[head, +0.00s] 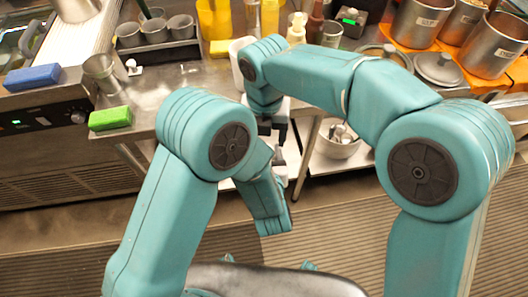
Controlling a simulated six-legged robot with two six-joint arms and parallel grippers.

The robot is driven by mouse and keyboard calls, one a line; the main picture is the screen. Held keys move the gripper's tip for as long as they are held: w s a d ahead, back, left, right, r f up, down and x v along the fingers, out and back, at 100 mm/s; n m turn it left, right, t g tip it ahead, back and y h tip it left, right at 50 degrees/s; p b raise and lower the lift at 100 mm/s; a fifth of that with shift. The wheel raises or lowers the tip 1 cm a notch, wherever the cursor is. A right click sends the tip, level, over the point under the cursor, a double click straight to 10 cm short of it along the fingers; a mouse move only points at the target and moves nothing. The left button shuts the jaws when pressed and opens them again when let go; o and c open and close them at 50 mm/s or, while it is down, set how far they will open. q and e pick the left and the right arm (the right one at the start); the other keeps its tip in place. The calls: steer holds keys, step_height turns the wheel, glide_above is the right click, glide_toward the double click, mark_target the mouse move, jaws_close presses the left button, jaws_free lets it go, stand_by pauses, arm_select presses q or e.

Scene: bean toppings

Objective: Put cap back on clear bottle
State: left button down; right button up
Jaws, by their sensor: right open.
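Several bottles stand at the back of the counter: a yellow bottle (270,18), a pale bottle with a nozzle top (296,28) and a brown bottle (315,22). I cannot tell surely which is the clear bottle. A small white piece (132,65) lies by the metal cup on the left; I cannot tell whether it is the cap. My right gripper (272,130) hangs at the counter's front edge, below its bent arm, jaws open and dark. No bottle shows between them. My left arm folds downward in front of the counter, and its gripper's jaws do not show.
A blue sponge (32,77) and a green sponge (110,118) lie on the left. A metal cup (101,72) stands between them. Steel pots (420,22) fill the right. A bowl (338,141) sits on the lower shelf. Some counter at centre-left is bare.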

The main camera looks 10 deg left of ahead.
steer(key=shift+r, duration=0.3)
steer(key=shift+c, duration=0.4)
step_height(320, 180, up, 3)
steer(key=shift+f+m, duration=0.1)
steer(key=shift+m, duration=0.6)
steer(key=shift+f, duration=3.95)
